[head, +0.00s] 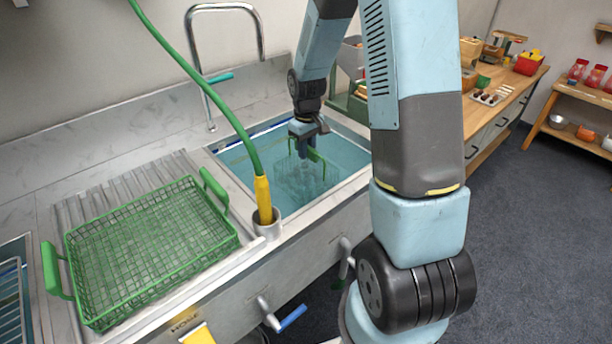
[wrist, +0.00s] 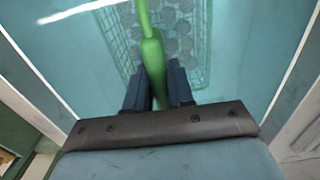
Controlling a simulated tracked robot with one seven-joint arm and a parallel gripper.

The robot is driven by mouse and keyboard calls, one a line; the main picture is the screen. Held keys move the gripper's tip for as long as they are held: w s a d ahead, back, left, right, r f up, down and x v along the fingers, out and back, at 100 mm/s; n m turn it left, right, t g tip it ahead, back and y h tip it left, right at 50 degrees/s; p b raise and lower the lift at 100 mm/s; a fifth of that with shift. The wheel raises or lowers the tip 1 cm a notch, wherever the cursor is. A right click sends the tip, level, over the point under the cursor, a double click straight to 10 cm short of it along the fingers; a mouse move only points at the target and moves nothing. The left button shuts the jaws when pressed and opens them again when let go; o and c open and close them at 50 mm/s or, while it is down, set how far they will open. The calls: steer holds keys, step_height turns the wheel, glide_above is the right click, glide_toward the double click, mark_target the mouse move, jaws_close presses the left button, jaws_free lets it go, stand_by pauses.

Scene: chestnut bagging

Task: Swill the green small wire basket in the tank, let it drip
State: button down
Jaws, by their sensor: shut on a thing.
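My gripper (head: 305,143) is over the tank (head: 236,161) of blue-green water in the head view. It is shut on the green handle of the small wire basket (head: 292,183). In the wrist view the green handle (wrist: 152,50) runs between my two fingers (wrist: 158,88). Below it the wire basket (wrist: 190,65) shows pale through the water, with several round chestnuts (wrist: 172,28) in it. The basket looks to be under the water, with the handle partly above it. How deep it sits I cannot tell.
A larger green wire basket (head: 150,245) lies on the ribbed drainboard (head: 118,185) left of the tank. A green hose (head: 213,97) with a yellow nozzle (head: 264,200) stands in a holder at the tank's front left edge. A tap (head: 191,50) rises behind the tank.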

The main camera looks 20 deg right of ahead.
steer(key=shift+d, duration=0.2)
steer(key=shift+w+d, duration=0.4)
steer(key=shift+d, duration=0.35)
steer(key=shift+s+a, duration=0.1)
steer(key=shift+a, duration=0.05)
steer(key=shift+s+a, duration=0.3)
steer(key=shift+a, duration=0.5)
steer(key=shift+d, duration=0.15)
steer(key=shift+w+d, duration=0.4)
steer(key=shift+d, duration=0.4)
steer(key=shift+r, duration=0.1)
